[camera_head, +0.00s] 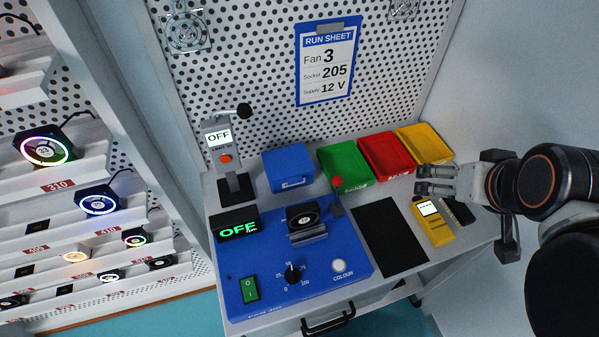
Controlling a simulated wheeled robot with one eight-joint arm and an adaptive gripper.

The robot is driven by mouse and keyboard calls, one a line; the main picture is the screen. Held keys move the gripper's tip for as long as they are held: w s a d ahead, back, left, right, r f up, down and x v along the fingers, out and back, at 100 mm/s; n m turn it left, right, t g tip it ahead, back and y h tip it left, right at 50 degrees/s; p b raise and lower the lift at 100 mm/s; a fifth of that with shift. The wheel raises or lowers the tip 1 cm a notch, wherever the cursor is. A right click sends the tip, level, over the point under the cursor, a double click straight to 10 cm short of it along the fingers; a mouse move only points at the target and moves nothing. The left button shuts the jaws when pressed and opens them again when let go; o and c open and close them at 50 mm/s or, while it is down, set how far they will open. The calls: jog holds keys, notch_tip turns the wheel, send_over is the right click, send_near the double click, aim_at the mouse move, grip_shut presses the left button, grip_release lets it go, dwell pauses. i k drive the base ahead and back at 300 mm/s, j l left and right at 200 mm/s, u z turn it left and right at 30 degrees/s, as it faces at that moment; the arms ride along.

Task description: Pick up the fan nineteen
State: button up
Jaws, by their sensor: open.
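A small black fan (303,216) with a white round label sits upright in the holder of the blue tester (350,262); its number is too small to read surely. My gripper (420,180) is at the right, fingers pointing left, open and empty. It hangs in front of the red and yellow bins and is well right of the fan, apart from it. Other fans stand on the shelves at the left; one lit fan (44,149) seems marked 33. The numbers on the other fans are not clear.
Blue (290,165), green (345,168), red (388,154) and yellow (425,143) bins line the back. A black mat (390,237) and yellow meter (433,222) lie right.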

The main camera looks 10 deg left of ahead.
aim_at(307, 215)
jog(key=u, duration=1.15)
